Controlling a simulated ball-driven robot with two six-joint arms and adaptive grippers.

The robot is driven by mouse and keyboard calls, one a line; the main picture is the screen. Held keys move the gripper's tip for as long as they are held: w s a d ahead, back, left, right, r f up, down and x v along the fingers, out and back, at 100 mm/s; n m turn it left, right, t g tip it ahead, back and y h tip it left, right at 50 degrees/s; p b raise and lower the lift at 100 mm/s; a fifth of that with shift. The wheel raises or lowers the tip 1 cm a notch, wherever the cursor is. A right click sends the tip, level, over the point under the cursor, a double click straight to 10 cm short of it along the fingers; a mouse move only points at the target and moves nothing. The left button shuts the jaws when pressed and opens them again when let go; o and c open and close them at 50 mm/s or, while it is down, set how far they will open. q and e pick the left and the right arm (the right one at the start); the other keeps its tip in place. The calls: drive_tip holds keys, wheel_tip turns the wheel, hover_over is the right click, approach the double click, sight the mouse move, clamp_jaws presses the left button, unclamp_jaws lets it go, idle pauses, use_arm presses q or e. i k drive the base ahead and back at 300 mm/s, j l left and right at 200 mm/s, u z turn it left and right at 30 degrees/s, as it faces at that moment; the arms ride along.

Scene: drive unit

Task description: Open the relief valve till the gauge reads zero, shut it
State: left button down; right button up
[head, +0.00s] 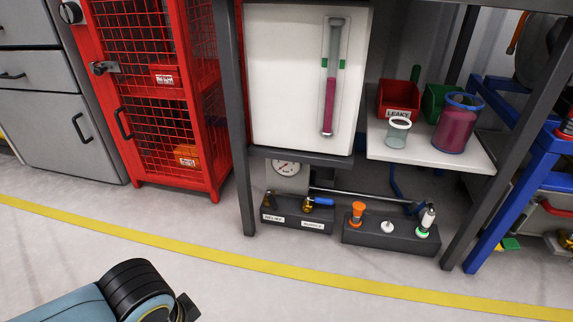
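The relief valve (268,200) is a small brass fitting at the left end of a dark block low under the bench, above a label that reads RELIEF. The round white gauge (286,168) is on a pale plate just behind and above it. Its needle is too small to read, and its upper edge is near the bench's lower bar. My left arm enters at the bottom left, well short of the valve. Only a dark part of my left gripper (187,307) seems to show past the black wrist. Its fingertips are hidden or out of frame. My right gripper is not in view.
A blue-handled brass valve (318,203) sits right beside the relief valve. Another dark block (390,238) carries orange, white and green-ringed parts. Dark frame legs (240,150) flank the blocks. A red cage cabinet (160,95) stands left. Floor before the yellow line (200,245) is clear.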

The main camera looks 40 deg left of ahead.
sight(271, 199)
drive_tip(key=u, duration=1.25)
